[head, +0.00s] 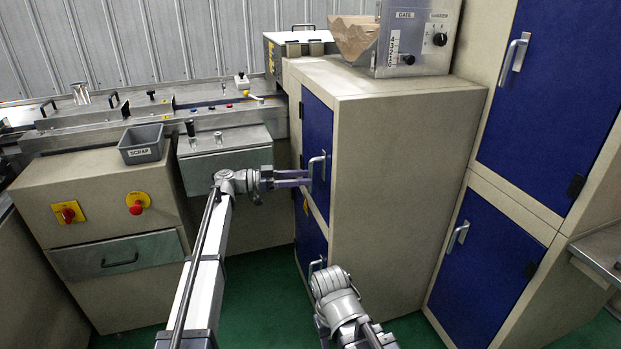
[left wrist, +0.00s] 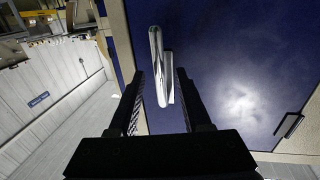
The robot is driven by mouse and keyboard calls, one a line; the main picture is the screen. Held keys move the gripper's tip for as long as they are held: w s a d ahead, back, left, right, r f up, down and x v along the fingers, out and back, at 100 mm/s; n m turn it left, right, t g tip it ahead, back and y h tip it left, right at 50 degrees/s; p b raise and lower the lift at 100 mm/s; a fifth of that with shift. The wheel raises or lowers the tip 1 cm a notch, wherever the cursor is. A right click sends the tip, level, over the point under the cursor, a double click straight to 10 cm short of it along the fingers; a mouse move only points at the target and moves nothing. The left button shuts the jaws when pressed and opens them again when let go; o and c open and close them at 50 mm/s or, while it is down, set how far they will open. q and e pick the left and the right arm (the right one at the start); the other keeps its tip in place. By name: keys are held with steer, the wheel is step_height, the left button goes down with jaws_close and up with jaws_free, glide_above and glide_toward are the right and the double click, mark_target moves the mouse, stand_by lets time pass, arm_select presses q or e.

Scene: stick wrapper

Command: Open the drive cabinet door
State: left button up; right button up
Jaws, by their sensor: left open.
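A blue cabinet door (head: 317,150) with a pale upright bar handle (head: 317,168) is on the left face of the beige cabinet in the middle. It looks closed. My left gripper (head: 307,179) is at this handle, its fingers open and pointing at the door. In the left wrist view the handle (left wrist: 157,65) stands between the two open fingers, and the blue door (left wrist: 235,60) fills the background. I cannot tell whether a finger touches the handle. My right arm shows low in the middle of the head view, but its fingers do not show.
A second blue door (head: 310,240) with its own handle is below, partly behind my right arm. Tall cabinets with blue doors (head: 490,265) stand at the right. A control box (head: 412,40) sits on the middle cabinet. A machine with a scrap bin (head: 142,145) is at the left.

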arm_select(q)
steer(key=shift+w+d, duration=0.15)
steer(key=shift+d, duration=1.3)
jaws_close()
stand_by(0.4)
